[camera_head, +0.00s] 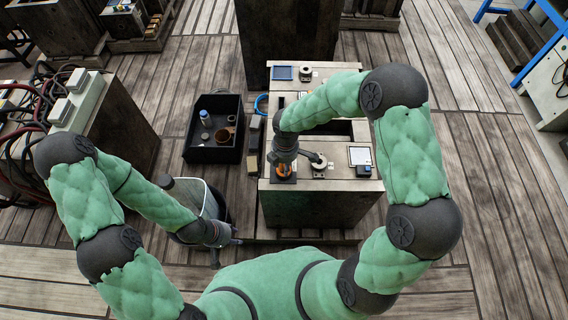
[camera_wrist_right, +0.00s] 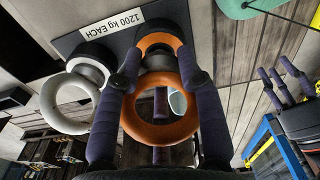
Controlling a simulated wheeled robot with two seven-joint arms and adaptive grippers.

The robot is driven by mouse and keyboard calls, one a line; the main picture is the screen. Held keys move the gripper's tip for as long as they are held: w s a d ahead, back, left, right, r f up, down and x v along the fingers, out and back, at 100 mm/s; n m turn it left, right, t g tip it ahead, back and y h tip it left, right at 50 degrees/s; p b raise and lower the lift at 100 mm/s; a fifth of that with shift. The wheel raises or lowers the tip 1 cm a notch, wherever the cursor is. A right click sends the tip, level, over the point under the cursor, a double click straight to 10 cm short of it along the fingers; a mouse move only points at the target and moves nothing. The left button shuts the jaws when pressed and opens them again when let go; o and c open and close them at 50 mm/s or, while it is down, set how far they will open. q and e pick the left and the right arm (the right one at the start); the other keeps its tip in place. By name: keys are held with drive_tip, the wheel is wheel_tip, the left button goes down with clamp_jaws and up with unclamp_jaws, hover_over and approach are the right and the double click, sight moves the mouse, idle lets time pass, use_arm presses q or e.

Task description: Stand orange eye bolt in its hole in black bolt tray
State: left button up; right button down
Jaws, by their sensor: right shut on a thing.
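The orange eye bolt (camera_wrist_right: 143,132) fills the middle of the right wrist view, its ring between the dark fingers of my right gripper (camera_wrist_right: 158,115), which is shut on it. Its orange collar (camera_wrist_right: 160,40) lies by the black bolt tray (camera_wrist_right: 120,34), labelled "1200 kg EACH". The shank is hidden, so I cannot tell whether it is in a hole. In the head view the orange bolt (camera_head: 283,170) shows under my right gripper at the cabinet's front left. My left gripper (camera_head: 226,241) is low beside the cabinet; its spread fingers also show in the wrist view (camera_wrist_right: 282,88).
A white eye bolt (camera_wrist_right: 48,105) stands close beside the orange one; a pale eye bolt (camera_head: 319,160) shows right of my gripper. A framed card (camera_head: 360,155) and small blue-black box (camera_head: 363,171) sit further right. A black crate (camera_head: 213,152) lies on the floor to the left.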

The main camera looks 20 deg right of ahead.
drive_tip(key=shift+r+p, duration=1.45)
drive_tip(key=shift+r, duration=0.35)
drive_tip(key=shift+f, duration=0.15)
drive_tip(key=shift+f+b, duration=0.8)
drive_tip(key=shift+f, duration=0.35)
drive_tip(key=shift+f+b, duration=0.6)
drive_tip(key=shift+f, duration=0.35)
idle(0.5)
idle(0.4)
drive_tip(key=shift+r+p, duration=2.05)
drive_tip(key=shift+r, duration=0.25)
drive_tip(key=shift+f, duration=0.1)
